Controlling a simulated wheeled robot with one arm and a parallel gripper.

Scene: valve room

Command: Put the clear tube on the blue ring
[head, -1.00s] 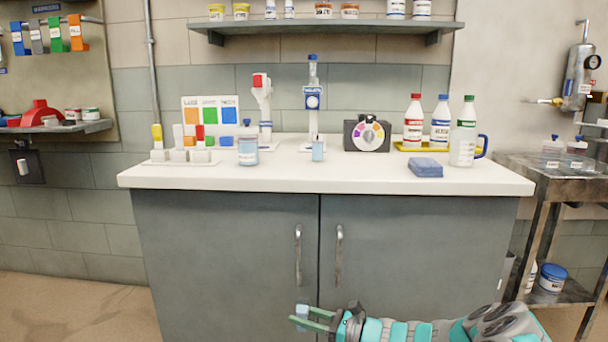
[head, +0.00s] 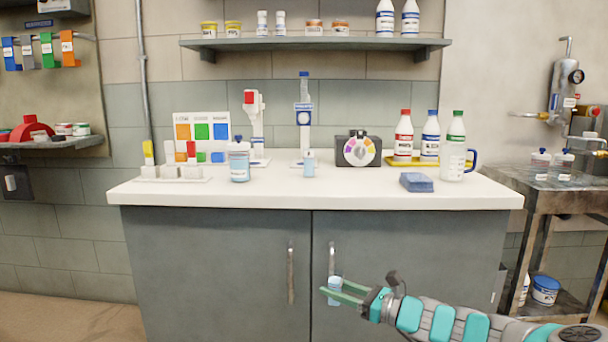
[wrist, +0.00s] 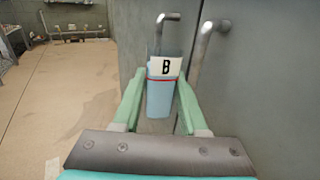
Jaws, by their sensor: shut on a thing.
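My gripper (head: 340,291) is shut on a small clear tube (head: 334,286) with pale blue contents, low in front of the cabinet doors. In the wrist view the clear tube (wrist: 159,97) stands about upright between the fingers, with a red line and a white label reading B. A white stand (head: 304,130) with a blue band and blue top is at the back of the counter. A board (head: 203,137) with orange, green and blue squares stands to its left. I cannot clearly make out a blue ring.
The white counter (head: 330,195) is above my gripper; its cabinet handles (head: 291,275) are close by. A similar small bottle (head: 309,168) and a larger jar (head: 239,165) stand on it. A blue cloth (head: 416,182) lies at the right. The front edge is mostly clear.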

